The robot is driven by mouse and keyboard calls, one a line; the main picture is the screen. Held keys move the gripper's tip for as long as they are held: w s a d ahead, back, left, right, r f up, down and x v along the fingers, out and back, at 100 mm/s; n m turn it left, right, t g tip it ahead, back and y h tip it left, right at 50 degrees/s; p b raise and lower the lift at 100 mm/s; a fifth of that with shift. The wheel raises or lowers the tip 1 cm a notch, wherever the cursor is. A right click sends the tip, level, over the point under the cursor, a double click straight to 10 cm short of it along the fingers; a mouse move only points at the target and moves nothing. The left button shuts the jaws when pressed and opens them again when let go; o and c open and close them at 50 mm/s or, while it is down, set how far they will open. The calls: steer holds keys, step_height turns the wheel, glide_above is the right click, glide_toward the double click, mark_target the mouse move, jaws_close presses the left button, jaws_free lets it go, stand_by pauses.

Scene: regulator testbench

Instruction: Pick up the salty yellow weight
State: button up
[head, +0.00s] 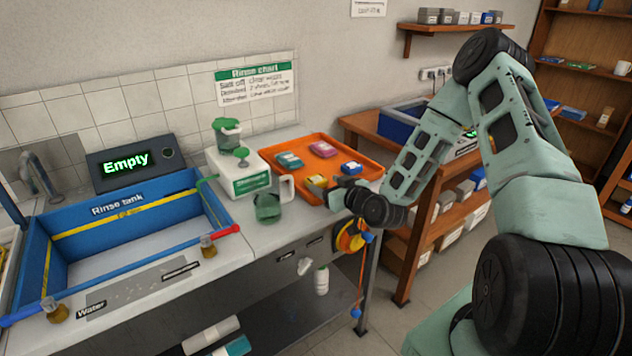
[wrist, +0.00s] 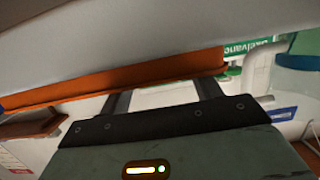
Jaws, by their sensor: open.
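The yellow weight (head: 317,182) lies in the near left part of the orange tray (head: 377,163) on the counter. Whether it bears salt is too small to tell. My gripper (head: 334,198) is at the tray's near edge, just right of and nearer than the weight. In the wrist view my gripper (wrist: 163,94) shows two dark fingers spread apart, with no weight visible between them. An orange band of the tray (wrist: 120,82) crosses at the fingertips and hides their ends. The yellow weight cannot be made out in the wrist view.
A teal weight (head: 288,160), a pink weight (head: 323,149) and a blue weight (head: 352,168) share the tray. A green jug (head: 268,207) stands left of my gripper, near the white dispenser (head: 238,172). The blue rinse tank (head: 125,225) is at the left; its display (head: 130,163) reads "Empty".

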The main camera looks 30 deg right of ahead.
mark_target(316, 178)
steer(key=w, duration=0.3)
steer(key=shift+w+f, duration=0.2)
steer(key=shift+f, duration=0.15)
steer(key=c, duration=0.9)
steer(key=shift+c, duration=1.1)
steer(key=shift+r, duration=0.15)
